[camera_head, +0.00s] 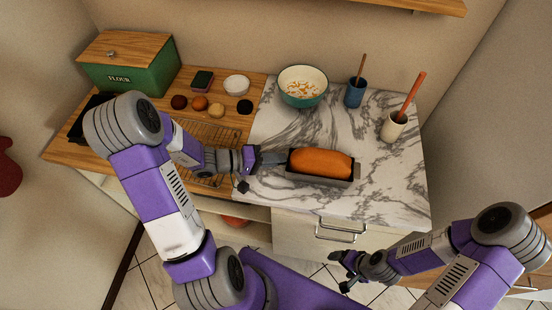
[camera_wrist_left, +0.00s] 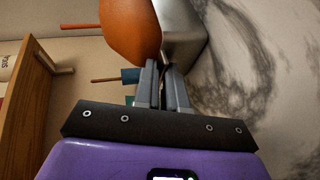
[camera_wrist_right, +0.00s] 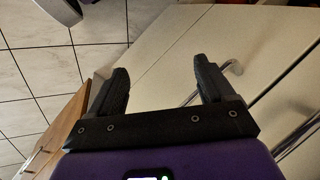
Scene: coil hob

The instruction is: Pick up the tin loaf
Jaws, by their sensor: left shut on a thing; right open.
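The tin loaf is an orange-brown loaf (camera_head: 321,162) in a grey metal tin (camera_head: 330,182), near the front of the marble counter. In the left wrist view the loaf (camera_wrist_left: 130,28) and the tin (camera_wrist_left: 182,30) show at the top. My left gripper (camera_head: 284,157) is shut on the left end of the tin; its fingers (camera_wrist_left: 163,68) meet the tin there. Whether the tin is clear of the counter I cannot tell. My right gripper (camera_head: 345,270) is open and empty in front of the counter; its parted fingers (camera_wrist_right: 162,85) show in the right wrist view.
A green bowl (camera_head: 302,87), a blue cup (camera_head: 355,93) and a white crock with a utensil (camera_head: 393,126) stand behind the loaf. A wire rack (camera_head: 205,135), several small round items and a green flour box (camera_head: 125,72) are on the left. Marble (camera_head: 390,185) right of the tin is clear.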

